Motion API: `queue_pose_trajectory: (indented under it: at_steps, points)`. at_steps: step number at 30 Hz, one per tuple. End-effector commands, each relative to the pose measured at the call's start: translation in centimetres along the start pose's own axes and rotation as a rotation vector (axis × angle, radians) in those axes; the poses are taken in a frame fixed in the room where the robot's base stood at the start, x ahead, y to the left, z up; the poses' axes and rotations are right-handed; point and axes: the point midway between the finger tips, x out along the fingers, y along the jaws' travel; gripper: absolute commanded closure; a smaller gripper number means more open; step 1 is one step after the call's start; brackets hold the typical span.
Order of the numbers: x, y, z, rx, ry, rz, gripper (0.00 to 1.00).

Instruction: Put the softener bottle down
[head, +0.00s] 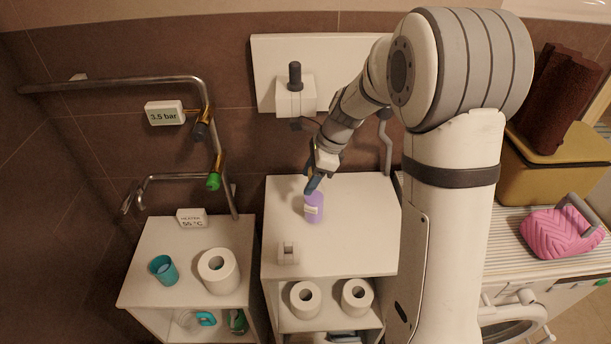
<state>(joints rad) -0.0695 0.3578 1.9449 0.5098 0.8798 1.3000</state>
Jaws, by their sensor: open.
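The softener bottle (314,209) is purple with a pale label. It stands upright on the white top of the middle cabinet (358,240), seen in the head view. My gripper (312,186) is at the upper end of the bottle, with its dark fingers over the bottle's top. The gripper is open. The fingers hide the bottle's cap, and I cannot tell whether they still touch it.
A small white holder (288,253) stands in front of the bottle. The left cabinet carries a teal cup (164,270) and a paper roll (218,270). A pink basket (561,233) sits at the right. The cabinet top right of the bottle is clear.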

Motion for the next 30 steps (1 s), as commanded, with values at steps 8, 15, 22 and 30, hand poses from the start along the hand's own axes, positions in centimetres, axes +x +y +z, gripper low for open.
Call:
queue_pose_trajectory:
  at_steps: [8, 15, 22, 30]
  points:
    - [-1.4, -0.1, 0.1, -0.001, 0.000, -0.003, 0.49]
    - [-6.5, -0.1, 0.1, -0.001, 0.000, -0.005, 0.49]
    - [-10.7, -0.1, 0.1, -0.001, 0.000, -0.003, 0.49]
    - [-12.9, 1.3, 0.0, -0.078, 0.022, -0.012, 0.49]
